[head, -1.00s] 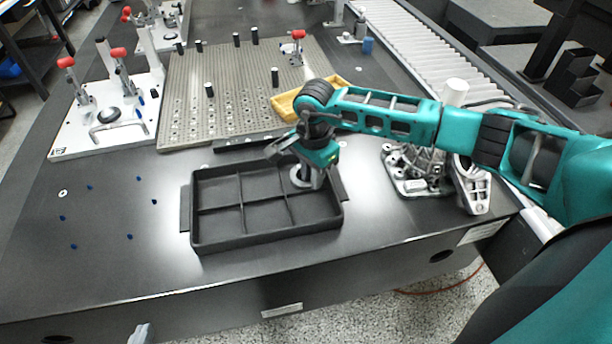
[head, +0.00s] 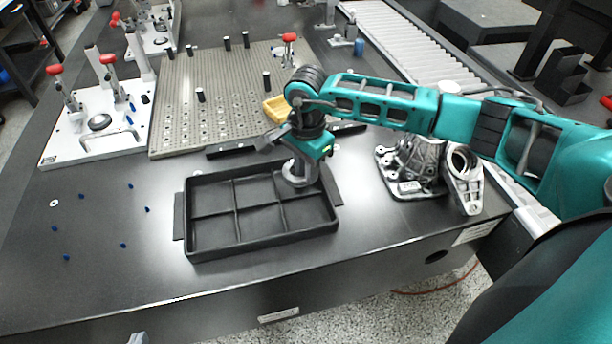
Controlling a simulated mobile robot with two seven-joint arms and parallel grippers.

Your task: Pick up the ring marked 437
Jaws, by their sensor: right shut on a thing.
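A grey metal ring (head: 299,173) is in the grasp of my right gripper (head: 302,165), over the back right compartment of the black divided tray (head: 262,243). The gripper points down and is shut on the ring. The ring appears a little above the tray floor. Any number on it is too small to read, and the gripper covers part of it. The other tray compartments look empty. Only a grey tip of what seems to be my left gripper (head: 138,338) shows at the bottom edge; its jaws cannot be made out.
A white fixture plate (head: 75,148) with red-handled clamps stands left. A metal casting (head: 415,165) stands right. The table front left is clear apart from small blue dots.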

